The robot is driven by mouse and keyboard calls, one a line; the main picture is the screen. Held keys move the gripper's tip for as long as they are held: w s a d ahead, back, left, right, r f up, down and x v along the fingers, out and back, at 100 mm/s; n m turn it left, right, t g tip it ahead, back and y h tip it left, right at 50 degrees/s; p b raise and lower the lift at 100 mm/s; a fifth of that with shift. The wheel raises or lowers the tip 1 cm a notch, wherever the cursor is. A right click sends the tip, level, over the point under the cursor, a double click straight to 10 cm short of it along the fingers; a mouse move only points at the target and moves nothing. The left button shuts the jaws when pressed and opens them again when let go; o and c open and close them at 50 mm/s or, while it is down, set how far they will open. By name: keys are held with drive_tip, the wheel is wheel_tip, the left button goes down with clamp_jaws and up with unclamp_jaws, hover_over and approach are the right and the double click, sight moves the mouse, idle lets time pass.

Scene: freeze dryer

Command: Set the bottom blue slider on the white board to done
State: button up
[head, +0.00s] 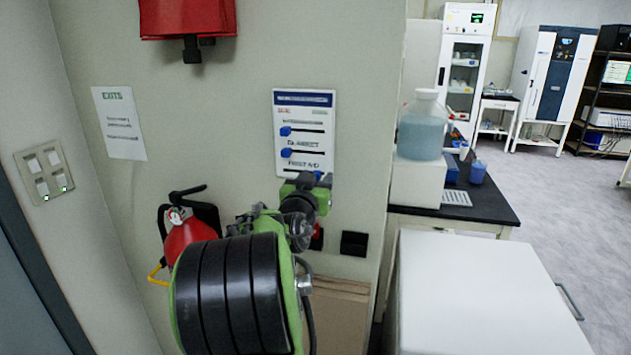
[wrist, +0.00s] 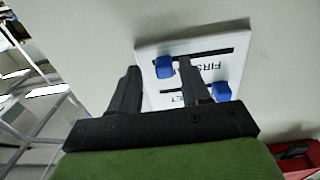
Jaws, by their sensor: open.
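The white board (head: 304,106) hangs on the wall, with blue sliders on dark horizontal slots. The upper two sliders sit near the left ends of their slots in the head view. The bottom blue slider (head: 318,175) is toward the right, partly hidden by my gripper (head: 312,186). In the wrist view the board (wrist: 242,40) appears upside down. There the bottom slider (wrist: 164,67) shows between the fingertips of my open gripper (wrist: 158,74); contact cannot be told. Another blue slider (wrist: 221,91) is right of the right finger. I cannot read a "done" label.
A red fire extinguisher (head: 188,238) hangs on the wall left of my arm. A black wall box (head: 354,243) is below the board to the right. A white cabinet top (head: 480,290) and a dark bench (head: 490,205) with a bottle (head: 422,130) stand right.

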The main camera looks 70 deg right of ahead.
drive_tip(key=s+a+b, duration=0.2)
drive_tip(key=a, duration=1.3)
drive_tip(key=shift+s+a, duration=0.2)
drive_tip(key=shift+a, duration=0.1)
drive_tip(key=w+a+f+n+t+y+p, duration=0.2)
drive_tip(key=w+a+f+n+y, duration=0.15)
drive_tip(key=a, duration=0.25)
drive_tip(key=w+a+f+n+t+y+p, duration=0.1)
drive_tip(key=w+a+f+n+t+y, duration=0.15)
drive_tip(key=a+y, duration=0.25)
drive_tip(key=s+a+f+n+g+y+p, duration=0.1)
drive_tip(key=s+a+n+y, duration=0.2)
drive_tip(key=a, duration=0.7)
drive_tip(key=s+a+f+n+y+p, duration=0.2)
drive_tip(key=a+n+y, duration=0.4)
drive_tip(key=a, duration=0.5)
drive_tip(key=shift+s+a+f+n+g, duration=0.15)
drive_tip(key=shift+s+a+n+g, duration=0.25)
drive_tip(key=shift+n, duration=0.3)
drive_tip(key=shift+d, duration=0.1)
